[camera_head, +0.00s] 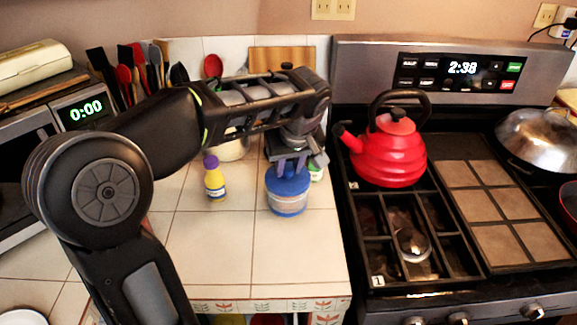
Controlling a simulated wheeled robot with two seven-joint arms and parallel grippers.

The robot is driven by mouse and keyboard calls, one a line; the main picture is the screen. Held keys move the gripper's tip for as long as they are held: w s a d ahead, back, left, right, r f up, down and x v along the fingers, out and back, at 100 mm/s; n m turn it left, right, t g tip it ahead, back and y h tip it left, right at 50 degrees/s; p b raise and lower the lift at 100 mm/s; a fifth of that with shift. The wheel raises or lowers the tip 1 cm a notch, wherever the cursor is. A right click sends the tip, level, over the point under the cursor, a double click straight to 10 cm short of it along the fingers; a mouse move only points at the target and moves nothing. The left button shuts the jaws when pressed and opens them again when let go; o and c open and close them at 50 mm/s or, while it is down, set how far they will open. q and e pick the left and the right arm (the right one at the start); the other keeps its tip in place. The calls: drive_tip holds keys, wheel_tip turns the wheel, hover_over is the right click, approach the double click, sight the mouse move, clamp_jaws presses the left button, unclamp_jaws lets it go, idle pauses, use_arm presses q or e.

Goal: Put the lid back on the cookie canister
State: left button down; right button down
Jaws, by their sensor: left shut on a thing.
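The cookie canister (287,201) stands on the white tiled counter, left of the stove. Its body looks clear with pale contents and a blue base. The blue lid (288,183) is over the canister's top; it looks about level, and I cannot tell whether it is fully seated. My left gripper (290,170) points down from above and is shut on the lid at its top middle. The fingertips partly hide the grasped part. My right gripper is not in view.
A yellow bottle with a purple cap (214,180) stands left of the canister. A green-and-white item (316,172) is close behind it on the right. A red kettle (391,150) sits on the stove. The counter (240,255) in front is clear.

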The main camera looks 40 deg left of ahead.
use_arm(q)
drive_tip(key=shift+f+b, duration=0.15)
drive_tip(key=shift+b, duration=0.4)
idle(1.1)
idle(0.3)
drive_tip(key=c, duration=1.1)
unclamp_jaws()
drive_tip(key=shift+o, duration=0.8)
drive_tip(key=o, duration=0.4)
drive_tip(key=shift+c, duration=0.2)
drive_tip(key=shift+r+p, duration=2.4)
drive_tip(key=shift+r, duration=1.1)
drive_tip(key=shift+c, duration=0.3)
